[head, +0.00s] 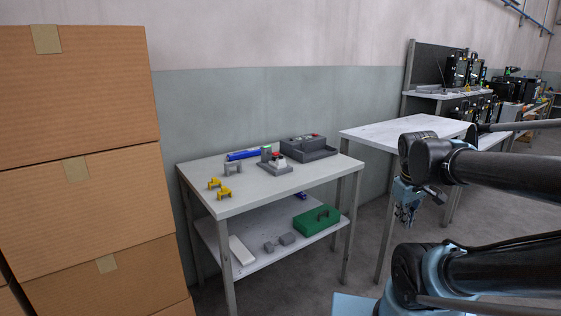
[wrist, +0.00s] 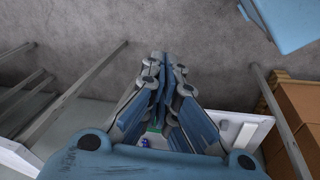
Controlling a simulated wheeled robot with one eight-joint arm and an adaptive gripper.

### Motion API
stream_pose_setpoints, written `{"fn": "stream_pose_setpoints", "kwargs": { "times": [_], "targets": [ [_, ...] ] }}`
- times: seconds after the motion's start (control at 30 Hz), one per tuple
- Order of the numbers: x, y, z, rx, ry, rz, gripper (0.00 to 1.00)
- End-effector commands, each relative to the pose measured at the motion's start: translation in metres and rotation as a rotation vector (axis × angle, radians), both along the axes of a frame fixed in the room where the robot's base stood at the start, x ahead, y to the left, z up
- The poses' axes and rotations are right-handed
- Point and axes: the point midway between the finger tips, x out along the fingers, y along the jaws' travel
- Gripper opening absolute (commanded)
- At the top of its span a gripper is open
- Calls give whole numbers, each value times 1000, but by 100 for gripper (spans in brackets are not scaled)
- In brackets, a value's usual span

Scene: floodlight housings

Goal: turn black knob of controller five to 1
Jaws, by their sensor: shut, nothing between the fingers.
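A table (head: 240,199) stands ahead with small devices on it. A dark grey box (head: 303,143) with small red and light marks on its top sits in a dark tray at the table's back right. A grey box with a red button (head: 278,160) stands left of it. I cannot make out a black knob, a number or a label on any device. My gripper (head: 404,219) hangs at the right of the head view, apart from the table. In the wrist view its fingers (wrist: 160,62) are together, with nothing between them.
Cardboard boxes (head: 80,110) are stacked at the left. The table also holds yellow brackets (head: 222,190) and a blue item (head: 243,155). A green case (head: 317,219) lies on its lower shelf. A second, bare table (head: 385,134) stands to the right, near my arm. Floor is open between.

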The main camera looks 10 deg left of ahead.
Motion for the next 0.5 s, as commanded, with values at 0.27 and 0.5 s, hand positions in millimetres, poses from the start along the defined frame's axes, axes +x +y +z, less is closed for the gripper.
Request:
{"fn": "stream_pose_setpoints", "kwargs": {
  "times": [0.27, 0.5],
  "targets": [
    [67, 53, 43, -223, -33, 577, 0],
    [116, 124, 73, -438, -65, 1060, 0]
  ]
}}
